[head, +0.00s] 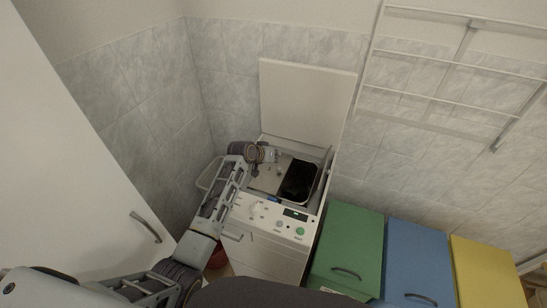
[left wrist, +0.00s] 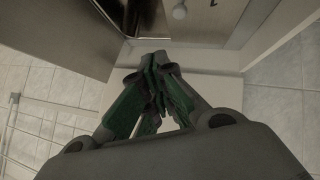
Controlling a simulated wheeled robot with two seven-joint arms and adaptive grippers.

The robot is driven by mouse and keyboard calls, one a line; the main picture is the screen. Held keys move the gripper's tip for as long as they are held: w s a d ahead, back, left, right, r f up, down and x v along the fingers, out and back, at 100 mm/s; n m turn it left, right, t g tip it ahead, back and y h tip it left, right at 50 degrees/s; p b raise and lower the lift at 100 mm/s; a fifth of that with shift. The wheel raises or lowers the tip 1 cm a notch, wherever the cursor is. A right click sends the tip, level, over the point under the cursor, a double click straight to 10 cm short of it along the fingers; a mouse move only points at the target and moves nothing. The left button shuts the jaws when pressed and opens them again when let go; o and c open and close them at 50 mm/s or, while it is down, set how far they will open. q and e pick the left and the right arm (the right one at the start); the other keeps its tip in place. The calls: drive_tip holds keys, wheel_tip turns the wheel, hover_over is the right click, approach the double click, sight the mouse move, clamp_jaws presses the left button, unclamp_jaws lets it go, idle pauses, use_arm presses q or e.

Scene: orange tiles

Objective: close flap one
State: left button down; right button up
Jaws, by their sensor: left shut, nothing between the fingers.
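The white top-loading washing machine (head: 265,250) stands in the tiled corner with its lid (head: 306,100) raised against the wall. Inside its top opening is a dark drum opening (head: 299,180) on the right, with a grey metal surface beside it. A thin raised edge along the right of the opening looks like a flap (head: 325,168). The left wrist view shows a grey-brown panel (left wrist: 55,32) beside a dark gap; I cannot tell which flap it is. My left gripper (head: 274,155) is over the back left of the opening, its fingers (left wrist: 155,62) shut and empty. My right gripper is out of view.
Green (head: 347,245), blue (head: 416,262) and yellow (head: 484,272) cabinets stand to the right of the machine. A white wire rack (head: 450,65) hangs on the wall above them. A white door (head: 75,170) with a handle is at the left.

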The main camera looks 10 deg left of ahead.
use_arm(q)
drive_tip(key=shift+d+v, duration=0.2)
drive_tip(key=shift+v, duration=0.65)
drive_tip(key=shift+d+v, duration=0.15)
drive_tip(key=shift+v, duration=0.65)
drive_tip(key=shift+s, duration=0.15)
